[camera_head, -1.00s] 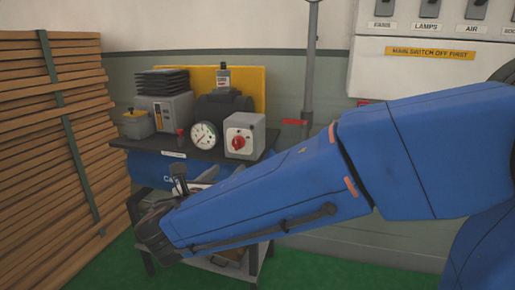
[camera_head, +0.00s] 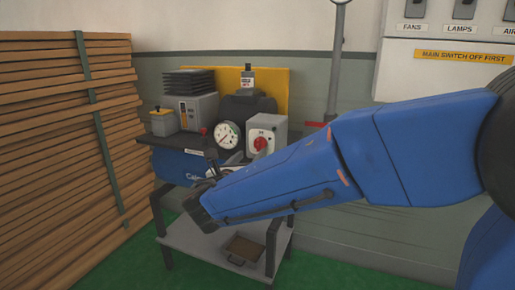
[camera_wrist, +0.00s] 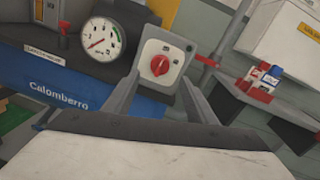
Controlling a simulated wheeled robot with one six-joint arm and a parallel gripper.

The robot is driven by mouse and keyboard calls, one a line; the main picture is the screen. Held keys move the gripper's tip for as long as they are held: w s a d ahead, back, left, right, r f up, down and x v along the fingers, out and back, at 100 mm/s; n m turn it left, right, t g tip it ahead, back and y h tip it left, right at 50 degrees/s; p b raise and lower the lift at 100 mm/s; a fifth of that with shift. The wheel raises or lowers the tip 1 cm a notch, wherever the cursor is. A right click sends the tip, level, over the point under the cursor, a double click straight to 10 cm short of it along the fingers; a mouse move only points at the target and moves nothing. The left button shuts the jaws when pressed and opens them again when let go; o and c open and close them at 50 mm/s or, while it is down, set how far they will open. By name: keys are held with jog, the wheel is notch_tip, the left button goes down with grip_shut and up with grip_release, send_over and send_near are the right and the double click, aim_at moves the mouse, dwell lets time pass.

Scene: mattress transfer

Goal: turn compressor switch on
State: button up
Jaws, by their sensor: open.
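The compressor is a dark-topped unit with a blue tank (camera_head: 180,166) against the wall. Its switch is a red rotary knob (camera_head: 261,144) on a light grey box at its front right. In the wrist view the red knob (camera_wrist: 160,65) faces me, between and beyond the fingers. My gripper (camera_wrist: 160,80) is open and empty, its two grey fingers spread either side of the switch box's lower part. No contact with the knob shows. In the head view my gripper (camera_head: 211,176) is in front of the tank, below and left of the switch, its fingers partly hidden.
A round pressure gauge (camera_head: 228,135) sits left of the switch, with a small red knob (camera_head: 203,131) beside it. Stacked planks (camera_head: 60,150) stand at left. A grey pipe (camera_head: 334,70) and switch panel (camera_head: 440,72) are at right. The lower shelf (camera_head: 205,245) holds a brown tray.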

aim_at(258, 146)
jog(key=x, duration=0.7)
jog(key=shift+w+d, duration=0.1)
jog(key=shift+w, duration=0.3)
jog(key=c, duration=1.1)
